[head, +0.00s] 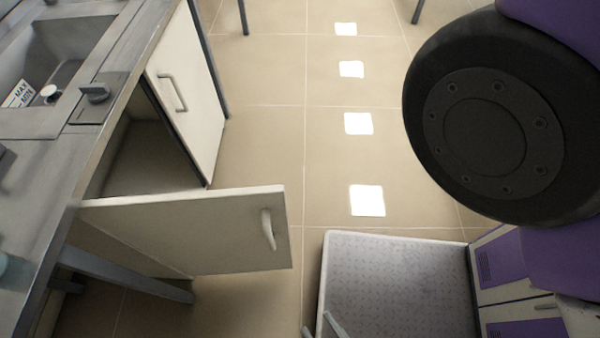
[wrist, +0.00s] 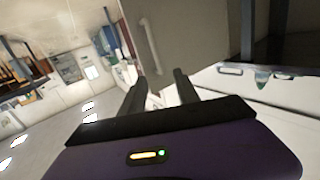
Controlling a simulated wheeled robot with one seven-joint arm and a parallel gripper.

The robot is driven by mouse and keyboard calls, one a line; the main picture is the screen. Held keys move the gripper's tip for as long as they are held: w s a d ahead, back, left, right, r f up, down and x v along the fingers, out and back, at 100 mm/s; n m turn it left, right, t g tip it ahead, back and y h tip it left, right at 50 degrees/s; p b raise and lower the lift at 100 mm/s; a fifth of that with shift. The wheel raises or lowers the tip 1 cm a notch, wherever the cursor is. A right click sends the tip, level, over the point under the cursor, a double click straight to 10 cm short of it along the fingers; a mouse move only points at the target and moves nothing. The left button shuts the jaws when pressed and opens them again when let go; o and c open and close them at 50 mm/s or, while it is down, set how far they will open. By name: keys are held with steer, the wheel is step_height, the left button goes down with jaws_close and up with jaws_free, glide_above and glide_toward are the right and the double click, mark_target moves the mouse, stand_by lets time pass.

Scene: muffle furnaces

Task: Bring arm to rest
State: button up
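My arm (head: 480,145) shows as a large black round joint with purple links at the upper right of the head view. My gripper (wrist: 159,78) shows in the wrist view with its two dark fingers apart and nothing seen between them. It is out of sight in the head view. Beyond the fingers in the wrist view is a pale grey panel (wrist: 190,35) with a long bar handle (wrist: 151,45). I cannot tell how far the fingers are from it.
A cabinet under the sink counter (head: 45,160) stands open at left. Its near door (head: 190,235) juts out over the floor, with a handle (head: 268,230). Another door (head: 190,90) is behind it. The tiled floor (head: 260,130) in the middle is clear.

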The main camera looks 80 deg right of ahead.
steer(key=w+d+r+n+t+y+p, duration=0.25)
steer(key=w+d+r+y, duration=0.3)
steer(key=d, duration=0.45)
steer(key=w+d+r+n+y+p, duration=0.1)
steer(key=r+n+y, duration=0.3)
steer(key=r, duration=0.4)
steer(key=w+d+r+n+y+p, duration=0.1)
steer(key=d+r+n+y+p, duration=0.1)
steer(key=r, duration=0.6)
steer(key=shift+w+d+r+n+t+y+p, duration=0.15)
steer(key=shift+r+n+t+y+p, duration=0.25)
steer(key=shift+n+y, duration=0.5)
